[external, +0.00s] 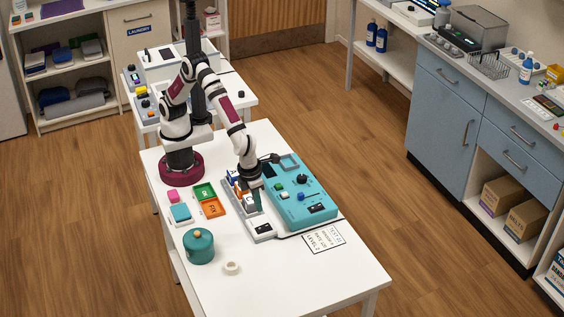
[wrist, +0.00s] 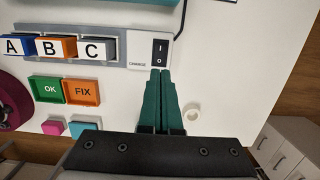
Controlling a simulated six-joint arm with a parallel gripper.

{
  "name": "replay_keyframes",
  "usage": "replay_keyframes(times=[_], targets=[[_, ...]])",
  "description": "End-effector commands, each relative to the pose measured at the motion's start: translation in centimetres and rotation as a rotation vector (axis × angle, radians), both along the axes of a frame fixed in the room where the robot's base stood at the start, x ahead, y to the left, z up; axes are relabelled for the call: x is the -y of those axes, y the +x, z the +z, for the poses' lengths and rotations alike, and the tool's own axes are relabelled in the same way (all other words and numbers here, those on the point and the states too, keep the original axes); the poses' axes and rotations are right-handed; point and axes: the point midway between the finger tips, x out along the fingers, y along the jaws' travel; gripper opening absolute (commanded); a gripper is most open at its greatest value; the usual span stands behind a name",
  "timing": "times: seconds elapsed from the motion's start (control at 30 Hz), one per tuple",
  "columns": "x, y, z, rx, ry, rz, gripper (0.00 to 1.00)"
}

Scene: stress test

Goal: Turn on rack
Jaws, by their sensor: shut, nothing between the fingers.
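The rack (external: 262,236) is a long pale grey strip on the white table, beside the teal device. In the wrist view, the rack (wrist: 136,50) holds blocks marked A (wrist: 14,46), B (wrist: 55,47) and C (wrist: 96,49). At its right end is a black rocker switch (wrist: 160,52) marked I and O, beside the word CHARGE. I cannot tell which side is pressed. My gripper (wrist: 160,72) is shut and empty, pointing down. Its teal fingertips appear just at the O end of the switch; contact is unclear. In the external view my gripper (external: 258,208) is over the rack's near end.
A teal device (external: 300,200) with knobs and buttons lies right of the rack. Green OK (wrist: 48,89) and orange FIX (wrist: 83,91) trays sit to the left. A teal lidded pot (external: 198,246) and a white ring (external: 231,268) stand nearer. The table's front is clear.

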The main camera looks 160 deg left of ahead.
Motion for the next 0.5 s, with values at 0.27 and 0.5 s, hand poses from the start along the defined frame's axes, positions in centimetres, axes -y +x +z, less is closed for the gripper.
replay_keyframes(times=[0.27, 0.5], targets=[[0.7, 0.0, 5.2, 0.002, 0.001, -0.001, 0.0], [0.9, 0.0, 6.3, -0.001, 0.0, 0.0, 0.0]])
